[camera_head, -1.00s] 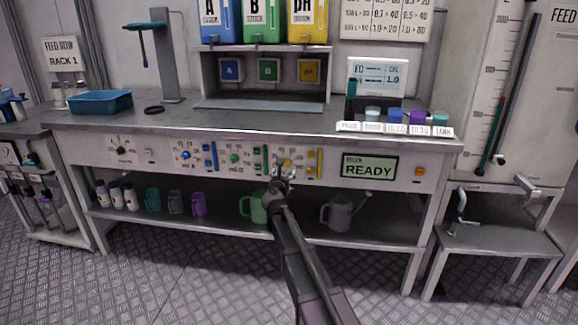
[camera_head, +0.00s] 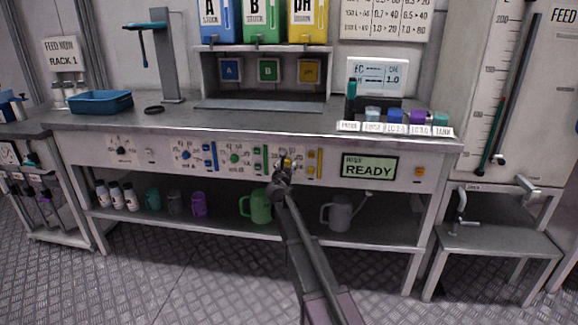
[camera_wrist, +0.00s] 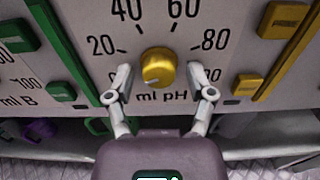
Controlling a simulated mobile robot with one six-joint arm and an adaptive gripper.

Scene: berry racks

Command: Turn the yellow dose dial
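The yellow dose dial (camera_wrist: 158,68) is a round knob on the white panel, with a scale marked 20, 40, 60, 80 and "ml pH" below it. In the wrist view my gripper (camera_wrist: 159,74) is open, one finger on each side of the dial's lower half. Gaps show between the fingers and the dial, and I see no contact. The dial's pointer setting is hard to read. In the head view my gripper (camera_head: 284,161) is at the panel and partly covers the dial (camera_head: 288,161).
The READY display (camera_head: 369,167) is further right on the panel. Below, the shelf holds a green jug (camera_head: 257,207) and a grey watering can (camera_head: 338,214).

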